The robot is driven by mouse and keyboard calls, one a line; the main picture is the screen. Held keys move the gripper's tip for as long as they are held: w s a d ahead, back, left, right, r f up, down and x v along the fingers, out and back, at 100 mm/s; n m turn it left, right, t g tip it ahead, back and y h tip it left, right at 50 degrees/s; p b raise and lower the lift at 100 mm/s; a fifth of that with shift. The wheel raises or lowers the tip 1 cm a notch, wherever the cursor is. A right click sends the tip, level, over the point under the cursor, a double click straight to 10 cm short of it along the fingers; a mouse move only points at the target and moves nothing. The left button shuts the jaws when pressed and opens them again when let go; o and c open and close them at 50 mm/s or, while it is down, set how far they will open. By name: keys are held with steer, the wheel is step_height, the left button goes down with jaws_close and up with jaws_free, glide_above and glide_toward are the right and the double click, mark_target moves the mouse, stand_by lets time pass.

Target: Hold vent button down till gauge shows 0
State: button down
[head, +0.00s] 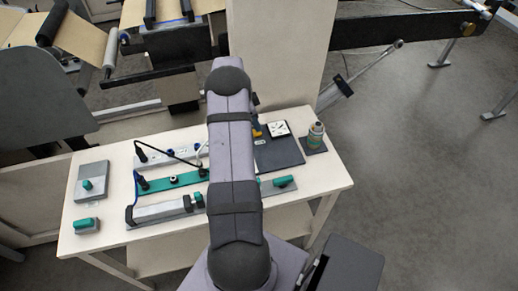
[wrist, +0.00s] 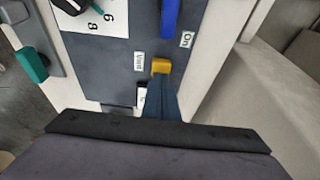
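A dark panel (wrist: 100,65) carries a white gauge face (wrist: 95,18) with the digits 6 and 8 showing, cut off by the top edge of the wrist view. In the head view the gauge (head: 279,128) is too small to read. A yellow button-like block (wrist: 161,66) sits beside a "Vent" label (wrist: 139,61). My gripper (wrist: 161,80) has its blue-grey fingers together, with the tips at the yellow block. I cannot tell whether they touch it or press it down. In the head view my arm hides the gripper; a bit of yellow (head: 257,131) shows beside it.
A blue handle (wrist: 170,18) stands near an "On" label (wrist: 187,39). A teal knob (wrist: 32,64) is at the left.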

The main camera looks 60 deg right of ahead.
steer(key=shift+f+b, duration=0.7)
stand_by(4.0)
steer(key=shift+r, duration=0.1)
stand_by(0.6)
steer(key=shift+r+p, duration=1)
steer(key=shift+r, duration=1.25)
steer(key=shift+w+a, duration=0.1)
steer(key=w+a+r+n+t, duration=0.1)
steer(key=w+a+r+n, duration=0.25)
steer(key=a, duration=0.55)
steer(key=w+a+r+n, duration=0.25)
steer(key=a+n, duration=0.25)
steer(key=a, duration=0.4)
steer(key=w+a+r+n+t, duration=0.1)
steer(key=w+a+r+n, duration=0.15)
steer(key=a+n, duration=0.4)
steer(key=s+a+n+y, duration=0.1)
steer(key=s+a+n, duration=0.5)
steer(key=a, duration=0.6)
steer(key=s+a+n+y, duration=0.1)
steer(key=s+a+n, duration=0.5)
steer(key=a, duration=0.6)
steer(key=shift+a+r, duration=0.2)
